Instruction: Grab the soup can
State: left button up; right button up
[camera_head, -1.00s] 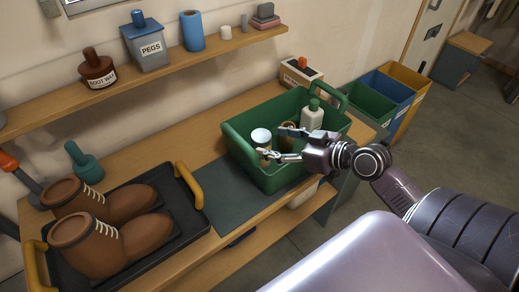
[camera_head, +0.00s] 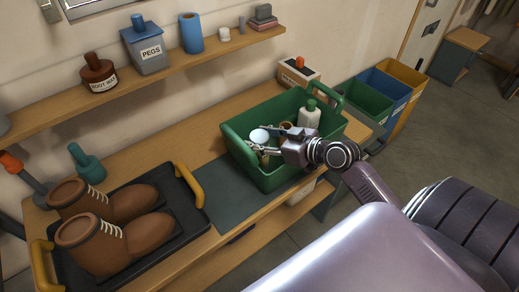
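A can with a pale round lid (camera_head: 259,136), which I take for the soup can, stands inside the green caddy (camera_head: 232,141) on the bench; its label cannot be read. My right gripper (camera_head: 258,139) reaches into the caddy from the right. Its two fingers are spread, one at the far side of the can and one at the near side. I cannot tell whether they touch it. The near finger hides part of the can's body. My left gripper is not in view.
A white bottle with a green cap (camera_head: 309,116) and a small brown item (camera_head: 286,127) share the caddy. A black tray (camera_head: 196,226) with brown boots lies left. A shelf (camera_head: 140,84) runs behind. Bins (camera_head: 365,97) stand right.

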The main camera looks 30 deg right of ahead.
jog(key=c, duration=0.8)
jog(key=shift+o, duration=0.2)
